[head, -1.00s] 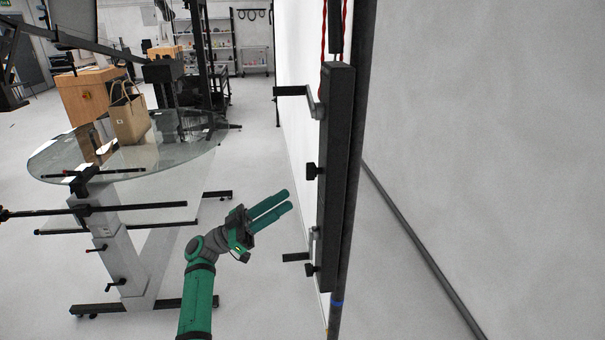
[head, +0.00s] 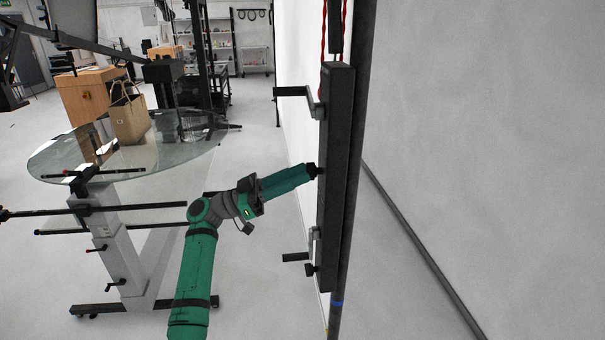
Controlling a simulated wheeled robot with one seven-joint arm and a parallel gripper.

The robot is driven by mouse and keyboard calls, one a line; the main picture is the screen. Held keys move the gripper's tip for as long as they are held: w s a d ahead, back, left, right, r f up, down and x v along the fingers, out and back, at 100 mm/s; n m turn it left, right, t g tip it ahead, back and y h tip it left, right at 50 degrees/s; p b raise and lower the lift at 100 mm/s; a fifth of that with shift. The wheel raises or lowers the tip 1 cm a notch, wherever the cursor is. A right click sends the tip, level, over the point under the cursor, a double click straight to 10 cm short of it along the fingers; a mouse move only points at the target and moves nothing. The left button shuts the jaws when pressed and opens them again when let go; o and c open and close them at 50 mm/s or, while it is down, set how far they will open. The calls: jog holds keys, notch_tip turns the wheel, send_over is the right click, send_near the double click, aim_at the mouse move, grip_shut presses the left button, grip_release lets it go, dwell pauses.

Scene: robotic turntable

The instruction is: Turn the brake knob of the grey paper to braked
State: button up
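A black bar (head: 336,200) on an upright post carries two cranks and two small black knobs. The upper knob (head: 314,171) is at mid-height; the lower knob (head: 310,270) is near the bar's bottom. My gripper (head: 304,174) is at the upper knob, its fingers pointing right with tips touching or nearly touching it. The fingers overlap in this view, so whether they grip the knob is unclear. A grey paper-like surface (head: 480,120) hangs right of the post. No marking shows which knob belongs to it or its brake position.
The upper crank (head: 294,92) and lower crank (head: 297,257) stick out left, above and below my gripper. A round glass table (head: 60,160) with a tan bag (head: 130,118) stands at left. Open floor lies between table and bar.

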jog(key=shift+x, duration=1)
jog(key=c, duration=0.7)
